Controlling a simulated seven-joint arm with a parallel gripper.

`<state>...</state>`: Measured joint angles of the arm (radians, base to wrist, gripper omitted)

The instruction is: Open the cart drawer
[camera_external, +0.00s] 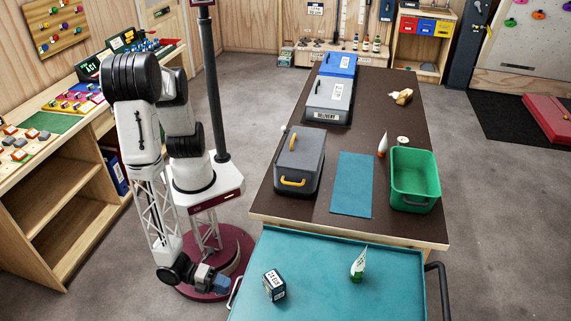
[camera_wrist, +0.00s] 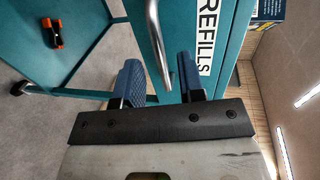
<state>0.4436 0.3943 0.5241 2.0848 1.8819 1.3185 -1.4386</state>
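The teal cart (camera_external: 330,300) stands at the front, with its flat top in view. In the wrist view, the drawer front (camera_wrist: 232,40) is teal with a white REFILLS label (camera_wrist: 208,38). A silver bar handle (camera_wrist: 158,40) runs along it. It also shows at the cart's left side in the external view (camera_external: 234,291). My gripper (camera_wrist: 160,85) is open, its two blue fingers apart with the handle's end between them. A gap shows on both sides of the handle. In the external view my gripper (camera_external: 218,284) is low at the cart's left. Whether the drawer is fully closed is unclear.
A small dark box (camera_external: 274,285) and a white-green bottle (camera_external: 358,265) stand on the cart top. A brown table (camera_external: 375,105) with bins is behind it. A black push handle (camera_external: 440,290) is at the cart's right. An orange-black clip (camera_wrist: 52,33) lies lower on the cart.

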